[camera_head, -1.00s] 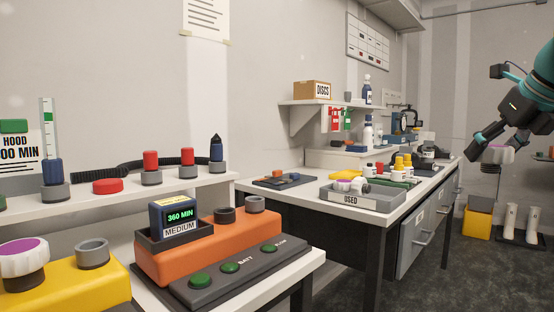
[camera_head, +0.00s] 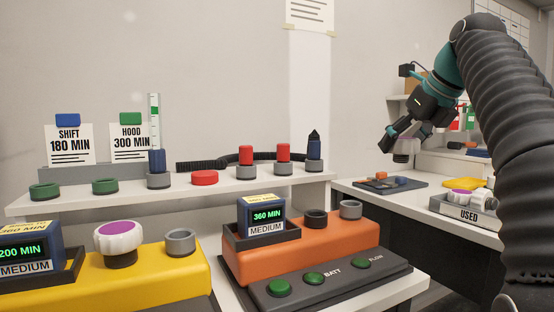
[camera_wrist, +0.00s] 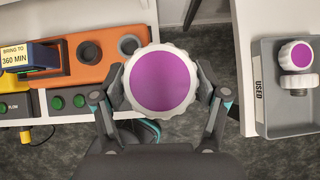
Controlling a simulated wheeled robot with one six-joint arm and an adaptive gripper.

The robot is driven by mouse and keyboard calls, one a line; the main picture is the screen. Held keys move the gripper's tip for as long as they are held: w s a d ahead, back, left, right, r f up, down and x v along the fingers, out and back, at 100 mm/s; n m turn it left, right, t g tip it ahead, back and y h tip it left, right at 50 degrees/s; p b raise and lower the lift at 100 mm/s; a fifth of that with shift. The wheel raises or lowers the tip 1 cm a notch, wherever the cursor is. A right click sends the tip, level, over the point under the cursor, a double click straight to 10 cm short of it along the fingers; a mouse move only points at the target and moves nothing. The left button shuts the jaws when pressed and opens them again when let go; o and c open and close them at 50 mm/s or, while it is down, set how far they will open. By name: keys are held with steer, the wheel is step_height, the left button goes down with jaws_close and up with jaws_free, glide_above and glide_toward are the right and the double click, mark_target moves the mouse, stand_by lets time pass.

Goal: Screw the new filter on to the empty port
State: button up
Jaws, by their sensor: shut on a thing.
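My gripper (camera_wrist: 160,105) is shut on a filter, a white ribbed cap with a purple top (camera_wrist: 160,82). In the head view my gripper (camera_head: 396,138) holds the filter (camera_head: 406,147) up in the air, right of and beyond the orange unit. The orange unit (camera_head: 265,257) has a dark round port (camera_head: 315,218) and a grey ring fitting (camera_head: 350,209), both without a filter on top. In the wrist view the dark port (camera_wrist: 89,52) and grey ring (camera_wrist: 128,45) lie left of the held filter, apart from it.
A yellow unit (camera_head: 160,278) at left carries a purple-topped filter (camera_head: 118,238). A USED tray (camera_head: 458,212) on the right bench holds white filters; the wrist view shows it at right (camera_wrist: 285,118). A shelf (camera_head: 120,200) with several caps and bottles runs behind the units.

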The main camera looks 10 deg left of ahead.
steer(key=s+a+f+n+g+y, duration=0.1)
steer(key=a+f+n, duration=0.1)
steer(key=a, duration=0.6)
steer(key=s+a+f+n+g+y, duration=0.1)
steer(key=a+n, duration=0.3)
steer(key=a, duration=0.5)
steer(key=shift+f+n+g+y, duration=0.4)
steer(key=shift+g+y, duration=0.1)
steer(key=shift+g, duration=0.2)
steer(key=shift+s, duration=0.15)
steer(key=shift+f+b, duration=2.05)
steer(key=shift+f, duration=0.8)
steer(key=shift+p, duration=1.25)
steer(key=shift+f+b, duration=0.85)
steer(key=shift+f, duration=0.5)
